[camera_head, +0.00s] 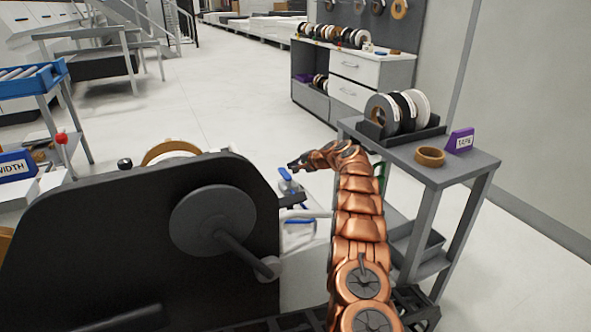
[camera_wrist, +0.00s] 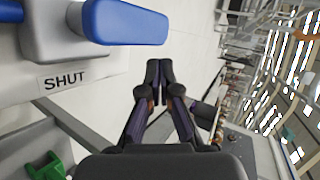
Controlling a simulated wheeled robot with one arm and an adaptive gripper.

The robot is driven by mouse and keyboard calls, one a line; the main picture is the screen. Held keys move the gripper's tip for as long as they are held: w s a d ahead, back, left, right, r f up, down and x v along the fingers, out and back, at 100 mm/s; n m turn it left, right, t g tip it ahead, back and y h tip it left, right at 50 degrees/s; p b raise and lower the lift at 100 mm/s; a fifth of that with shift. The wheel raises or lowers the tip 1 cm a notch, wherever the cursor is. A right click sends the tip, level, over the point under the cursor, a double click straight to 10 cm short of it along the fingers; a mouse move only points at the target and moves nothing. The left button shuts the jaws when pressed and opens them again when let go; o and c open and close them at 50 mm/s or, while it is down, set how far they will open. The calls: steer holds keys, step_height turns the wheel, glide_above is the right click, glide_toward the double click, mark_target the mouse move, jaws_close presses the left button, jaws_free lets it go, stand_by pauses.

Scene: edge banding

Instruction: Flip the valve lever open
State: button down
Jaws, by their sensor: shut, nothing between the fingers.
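The blue valve lever (camera_wrist: 125,23) sticks out sideways from a light grey valve body (camera_wrist: 55,28) at the upper left of the wrist view. A label reading SHUT (camera_wrist: 64,79) is on the surface beside it. In the head view a small blue part that looks like the lever (camera_head: 286,174) shows just below my gripper (camera_head: 294,165). In the wrist view my gripper (camera_wrist: 159,68) has its two dark fingertips together, with nothing between them. The fingertips are to the right of and below the lever in that picture, and appear apart from it.
A dark machine panel with a round grey disc (camera_head: 213,221) stands left of my arm. A grey cart (camera_head: 470,164) with tape rolls stands close on the right. A green part (camera_wrist: 46,167) shows at lower left in the wrist view. Open floor (camera_head: 240,105) lies behind.

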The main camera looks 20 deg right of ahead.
steer(key=v, duration=1.1)
steer(key=shift+f, duration=0.1)
stand_by(0.7)
